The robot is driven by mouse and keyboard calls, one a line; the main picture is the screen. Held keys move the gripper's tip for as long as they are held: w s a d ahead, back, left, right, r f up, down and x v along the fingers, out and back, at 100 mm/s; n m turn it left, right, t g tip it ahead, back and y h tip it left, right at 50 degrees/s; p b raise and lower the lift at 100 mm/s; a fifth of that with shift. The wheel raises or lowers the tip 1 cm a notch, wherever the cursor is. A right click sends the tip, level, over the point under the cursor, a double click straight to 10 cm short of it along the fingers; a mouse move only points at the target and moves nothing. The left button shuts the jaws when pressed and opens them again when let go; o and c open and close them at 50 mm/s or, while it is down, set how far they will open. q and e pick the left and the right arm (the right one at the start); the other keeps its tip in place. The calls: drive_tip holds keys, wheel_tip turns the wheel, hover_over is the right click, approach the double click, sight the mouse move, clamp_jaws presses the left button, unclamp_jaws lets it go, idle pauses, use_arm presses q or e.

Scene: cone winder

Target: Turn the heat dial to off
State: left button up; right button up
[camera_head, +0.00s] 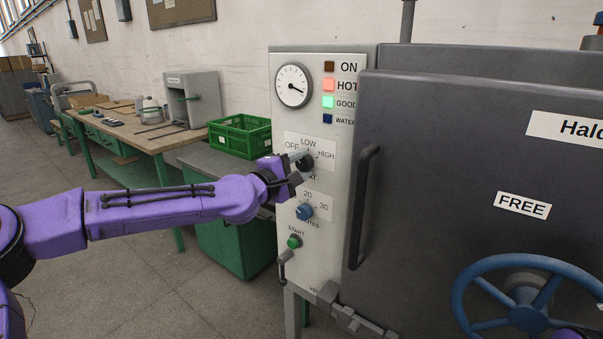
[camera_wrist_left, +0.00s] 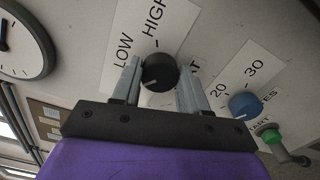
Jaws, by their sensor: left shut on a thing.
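The heat dial (camera_head: 304,162) is a round black knob on the light front panel, under the words OFF, LOW and HIGH. My left gripper (camera_head: 296,163) reaches it from the left and is shut on it. In the left wrist view the dial (camera_wrist_left: 160,73) sits between the two grey fingertips of my left gripper (camera_wrist_left: 157,80). Its white mark there points down and left, away from HIGH. The word OFF is out of sight in that view, so I cannot tell exactly how the mark lines up with it. My right gripper is not in view.
Below is a blue minutes dial (camera_head: 304,211), then a green start button (camera_head: 294,242) and a small lever (camera_head: 283,268). A dark door with a long handle (camera_head: 362,205) and blue handwheel (camera_head: 528,310) stands to the right. A green crate (camera_head: 240,137) is behind left.

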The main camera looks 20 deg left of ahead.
use_arm(q)
drive_tip(key=shift+f+n+b, duration=0.25)
drive_tip(key=shift+n+b, duration=0.25)
drive_tip(key=shift+n, duration=0.6)
drive_tip(key=o, duration=1.1)
drive_tip(key=shift+c, duration=0.2)
drive_tip(key=shift+s+a+r, duration=0.1)
drive_tip(key=shift+a+r, duration=0.05)
